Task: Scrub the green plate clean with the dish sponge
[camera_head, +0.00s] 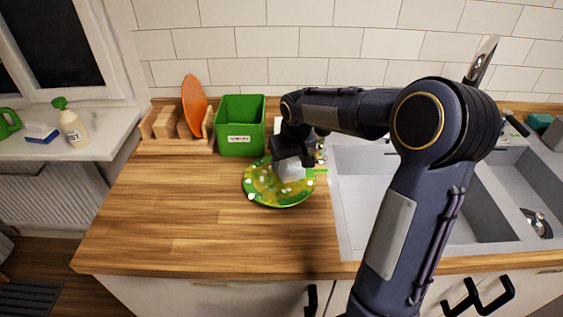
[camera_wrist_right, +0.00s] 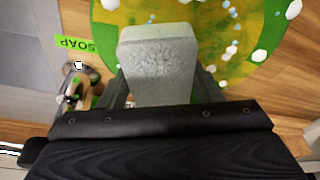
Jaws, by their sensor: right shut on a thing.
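The green plate (camera_head: 262,196) lies on the wooden counter, left of the sink. Yellow smears and several white foam blobs cover it; it also shows in the right wrist view (camera_wrist_right: 200,14). My right gripper (camera_head: 291,160) is over the plate's upper right part and is shut on the dish sponge (camera_wrist_right: 157,62), a pale grey block. The sponge (camera_head: 291,172) is at the plate's surface; I cannot tell whether it touches. My left gripper is not in view.
A green bin (camera_head: 240,127) and a wooden rack (camera_head: 160,130) with an orange plate (camera_head: 194,104) stand behind the plate. The sink (camera_head: 348,200) is to the right. A green SOAP label (camera_wrist_right: 77,45) lies near the plate. The counter's front left is clear.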

